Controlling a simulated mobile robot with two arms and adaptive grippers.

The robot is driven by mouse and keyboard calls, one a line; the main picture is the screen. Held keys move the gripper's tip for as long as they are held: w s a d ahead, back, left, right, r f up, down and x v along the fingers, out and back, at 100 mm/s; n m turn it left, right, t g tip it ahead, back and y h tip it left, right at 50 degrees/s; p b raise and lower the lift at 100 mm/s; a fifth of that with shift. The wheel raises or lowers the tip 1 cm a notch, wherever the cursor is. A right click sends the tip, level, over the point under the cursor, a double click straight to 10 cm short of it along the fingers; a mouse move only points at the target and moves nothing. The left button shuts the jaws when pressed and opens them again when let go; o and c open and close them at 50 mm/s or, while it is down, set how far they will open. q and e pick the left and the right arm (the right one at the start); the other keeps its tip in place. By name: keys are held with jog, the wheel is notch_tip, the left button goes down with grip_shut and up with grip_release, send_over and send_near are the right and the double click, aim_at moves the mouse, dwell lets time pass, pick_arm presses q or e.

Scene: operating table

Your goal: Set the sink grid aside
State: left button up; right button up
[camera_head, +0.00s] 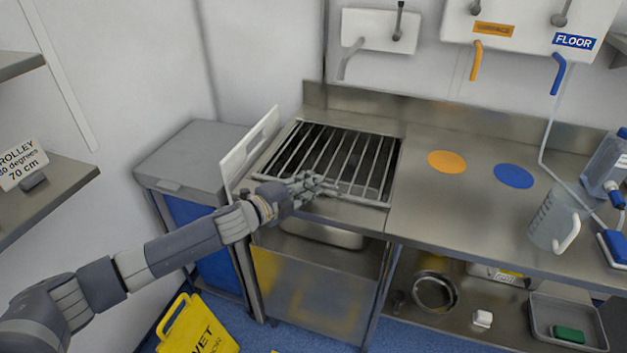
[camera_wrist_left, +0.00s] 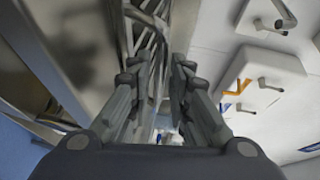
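The sink grid (camera_head: 346,150), a metal frame with several parallel bars, lies across the dark sink opening at the left end of the steel counter. Its bars also show in the left wrist view (camera_wrist_left: 155,50). My left gripper (camera_head: 322,184) is at the grid's front edge, with its fingers over the front rail. In the left wrist view my left gripper (camera_wrist_left: 157,82) has its fingers apart, with grid metal in line between them. I cannot tell whether they touch it. My right gripper is not in view.
A white panel (camera_head: 238,155) stands along the sink's left side, beside a grey-lidded bin (camera_head: 190,150). A jug (camera_head: 552,222) stands at right. A yellow wet-floor sign (camera_head: 200,328) is below.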

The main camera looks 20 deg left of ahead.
pick_arm(q)
jog(key=shift+x, duration=1)
grip_shut()
jog(key=shift+d, duration=0.15)
jog(key=d, duration=1.6)
jog(key=s+d, duration=0.1)
jog(key=d, duration=0.7)
